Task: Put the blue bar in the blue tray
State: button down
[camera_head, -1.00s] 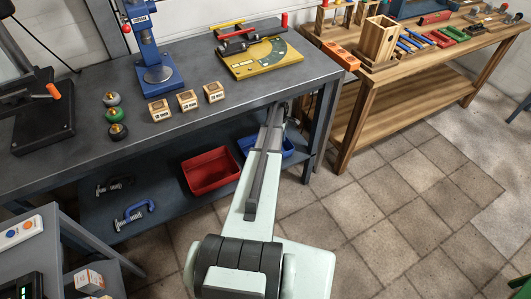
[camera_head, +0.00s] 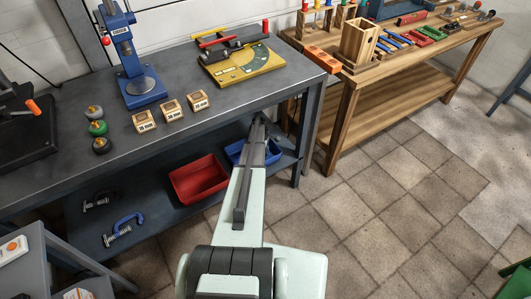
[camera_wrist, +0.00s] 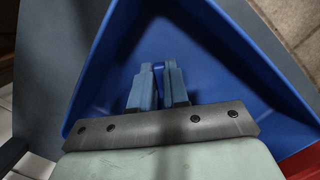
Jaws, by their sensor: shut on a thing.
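The blue tray (camera_head: 274,153) lies on the lower shelf of the grey workbench, partly covered by my arm in the head view. In the wrist view the blue tray (camera_wrist: 225,50) fills most of the picture around my gripper. My gripper (camera_wrist: 158,70) is over the tray, its fingers close together. A small piece of the blue bar (camera_wrist: 159,78) shows between the fingers; the rest is hidden. How high the bar is above the tray floor cannot be told.
A red tray (camera_head: 199,179) stands left of the blue one on the lower shelf (camera_head: 150,205), with a blue clamp (camera_head: 124,228) further left. The workbench top (camera_head: 240,100) overhangs the shelf. A wooden bench (camera_head: 400,110) stands to the right.

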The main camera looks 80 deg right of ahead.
jog(key=shift+f, duration=0.5)
jog(key=c, duration=1.1)
grip_release()
jog(key=shift+f, duration=0.1)
jog(key=shift+w+r, duration=0.2)
jog(key=shift+r, duration=1.1)
jog(key=shift+w+r, duration=0.2)
jog(key=shift+r, duration=1.05)
jog(key=shift+w+r, duration=0.2)
jog(key=shift+r, duration=1.1)
